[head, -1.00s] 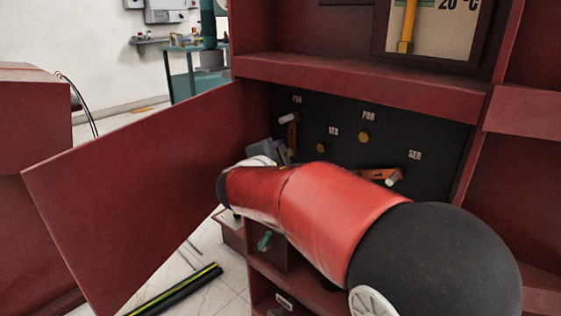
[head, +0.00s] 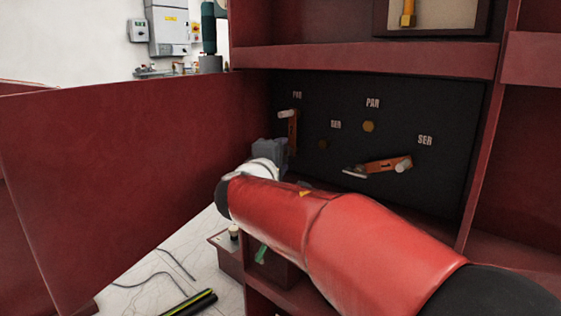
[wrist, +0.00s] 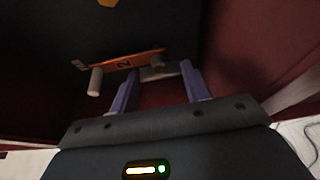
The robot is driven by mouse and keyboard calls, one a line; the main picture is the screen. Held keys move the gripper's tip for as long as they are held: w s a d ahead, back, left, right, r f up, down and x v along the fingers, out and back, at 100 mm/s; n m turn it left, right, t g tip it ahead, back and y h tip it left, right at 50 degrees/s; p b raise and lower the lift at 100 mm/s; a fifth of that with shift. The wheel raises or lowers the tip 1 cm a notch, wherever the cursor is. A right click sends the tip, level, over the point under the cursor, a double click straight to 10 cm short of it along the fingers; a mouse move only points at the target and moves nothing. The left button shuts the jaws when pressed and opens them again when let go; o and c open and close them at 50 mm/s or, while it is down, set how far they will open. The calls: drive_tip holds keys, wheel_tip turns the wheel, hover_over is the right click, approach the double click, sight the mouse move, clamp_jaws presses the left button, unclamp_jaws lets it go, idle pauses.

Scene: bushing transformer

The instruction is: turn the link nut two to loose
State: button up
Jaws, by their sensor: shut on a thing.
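Orange link two (head: 292,130), marked "2", hangs upright on the black panel at the left, with a pale round handle (head: 286,114) at its top. In the wrist view link two (wrist: 125,62) lies across the picture, its handle (wrist: 96,82) at the left. The grey link nut two (wrist: 158,72) is at its right end, between the two purple fingers of my gripper (wrist: 160,77), which is shut on it. In the head view my gripper (head: 272,150) is at the link's lower end, and the nut is hidden.
Another orange link (head: 385,165) with a grey nut (head: 355,172) and pale handle sits right on the panel (head: 440,110). An open red door (head: 120,160) stands left of my arm. A red shelf (head: 370,58) is above; green-striped bars (head: 190,305) lie below.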

idle(0.4)
drive_tip(key=o, duration=1)
drive_tip(key=v, duration=0.8)
